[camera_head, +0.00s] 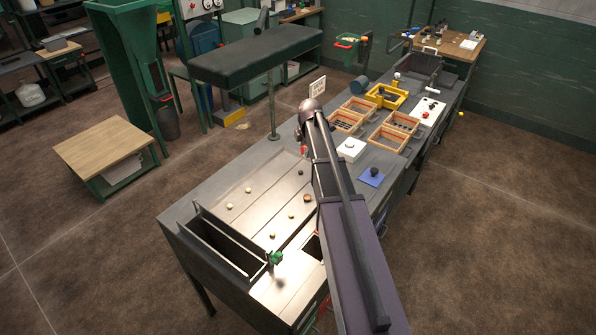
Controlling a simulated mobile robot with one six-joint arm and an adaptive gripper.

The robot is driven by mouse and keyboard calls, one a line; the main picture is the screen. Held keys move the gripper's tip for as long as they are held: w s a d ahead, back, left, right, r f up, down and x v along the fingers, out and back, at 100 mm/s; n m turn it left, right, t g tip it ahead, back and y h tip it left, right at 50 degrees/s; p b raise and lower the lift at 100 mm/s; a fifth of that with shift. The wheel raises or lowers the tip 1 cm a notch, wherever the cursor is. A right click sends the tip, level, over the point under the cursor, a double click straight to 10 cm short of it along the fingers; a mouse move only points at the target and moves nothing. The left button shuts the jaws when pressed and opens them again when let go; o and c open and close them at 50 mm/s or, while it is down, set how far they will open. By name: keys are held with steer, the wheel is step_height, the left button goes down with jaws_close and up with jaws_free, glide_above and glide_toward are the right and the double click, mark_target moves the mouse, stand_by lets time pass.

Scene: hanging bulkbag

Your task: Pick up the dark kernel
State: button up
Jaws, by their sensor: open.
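Several small kernels lie spread on the pale metal sorting surface (262,212) at the near end of the bench. A dark kernel (299,172) lies toward its far side, left of my arm. A reddish-brown one (308,198) and a small brownish one (291,214) lie nearer. A tan one (272,236) and two pale ones (248,189) lie to the left. Which is meant by the dark kernel is not certain at this size. My arm rises from the lower right across the bench; my gripper is hidden behind it or out of sight.
A dark open trough (228,246) and a green knob (276,257) stand at the near end. A dark padded slab on a post (258,54) overhangs the far left side.

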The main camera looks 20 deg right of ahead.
steer(key=shift+f, duration=0.1)
steer(key=b, duration=0.9)
glide_above(301, 172)
steer(key=s, duration=0.1)
steer(key=x, duration=0.2)
steer(key=s+x, duration=0.1)
steer(key=x, duration=0.5)
steer(key=shift+s+d+f, duration=0.2)
steer(key=shift+s, duration=0.15)
steer(key=shift+b+x, duration=2.25)
steer(key=shift+x, duration=0.3)
steer(key=shift+w, duration=0.1)
steer(key=c, duration=0.8)
